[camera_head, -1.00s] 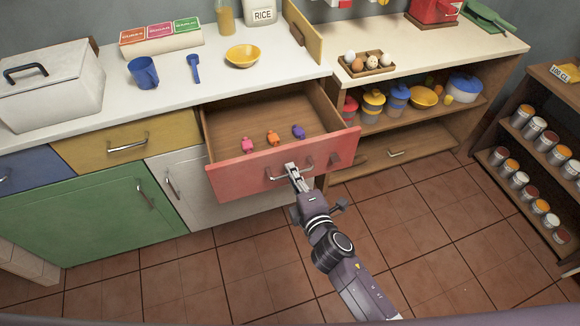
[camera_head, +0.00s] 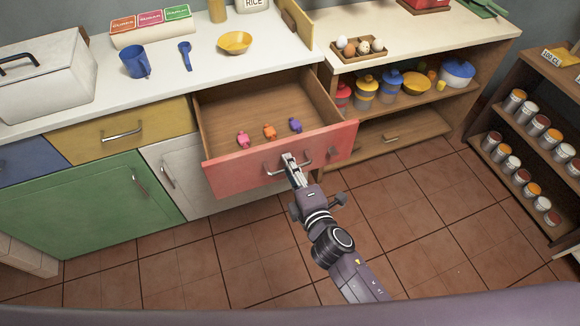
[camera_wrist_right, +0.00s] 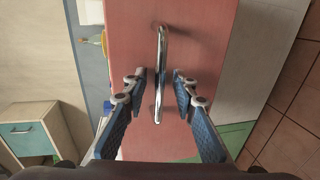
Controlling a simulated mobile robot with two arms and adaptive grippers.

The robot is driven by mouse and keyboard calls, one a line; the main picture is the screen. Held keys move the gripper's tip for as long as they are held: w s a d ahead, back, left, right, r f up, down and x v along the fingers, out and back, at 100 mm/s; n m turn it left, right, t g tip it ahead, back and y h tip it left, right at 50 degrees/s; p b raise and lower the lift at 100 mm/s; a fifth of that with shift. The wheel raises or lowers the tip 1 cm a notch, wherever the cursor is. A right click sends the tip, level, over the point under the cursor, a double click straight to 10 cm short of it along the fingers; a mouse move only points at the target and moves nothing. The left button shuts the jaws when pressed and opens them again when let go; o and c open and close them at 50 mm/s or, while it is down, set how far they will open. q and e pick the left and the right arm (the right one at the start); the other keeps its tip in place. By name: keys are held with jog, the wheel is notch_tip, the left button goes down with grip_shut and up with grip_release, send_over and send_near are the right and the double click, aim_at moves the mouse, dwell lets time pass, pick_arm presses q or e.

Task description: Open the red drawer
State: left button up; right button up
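The red drawer (camera_head: 235,175) is pulled well out from under the white counter in the head view. Its wooden inside shows a pink, an orange and a purple small object near the front. Its metal handle (camera_head: 275,172) also shows in the right wrist view (camera_wrist_right: 160,75), between my fingers. My right gripper (camera_head: 289,159) is at the handle. In the right wrist view, its blue-padded fingers (camera_wrist_right: 159,76) stand open on either side of the handle, with gaps showing on both sides. My left gripper is not in view.
A yellow drawer (camera_head: 125,133) and green door (camera_head: 95,205) are left of the red drawer. An open shelf (camera_head: 400,125) with jars stands to its right, and a can rack (camera_head: 535,150) at the far right. The tiled floor (camera_head: 230,265) in front is clear.

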jog(key=v, duration=1.2)
dwell(0.5)
jog(key=s+d+f+m+g+h, duration=0.1)
jog(key=s+d+f+m+g, duration=0.2)
jog(key=f, duration=0.8)
jog(key=s+d+f+m+g+h, duration=0.1)
jog(key=s+d+f+m+g, duration=0.2)
jog(key=f, duration=0.7)
jog(key=s+d+f+m+g+h, duration=0.1)
jog(key=s+d+f+m, duration=0.3)
jog(key=f, duration=0.7)
jog(key=s+d+f+m+g, duration=0.2)
jog(key=s+f, duration=0.3)
jog(key=s, duration=0.3)
jog(key=s+d+f+m+g+h, duration=0.1)
jog(key=s+d+f+m+g, duration=0.1)
jog(key=s, duration=0.6)
jog(key=s+d+f+m+g, duration=0.2)
jog(key=s+f+m, duration=0.3)
jog(key=s+f, duration=0.3)
jog(key=shift+s+d+f+g+h, duration=0.2)
jog(key=shift+s+d+g+h, duration=0.25)
jog(key=shift+d, duration=0.45)
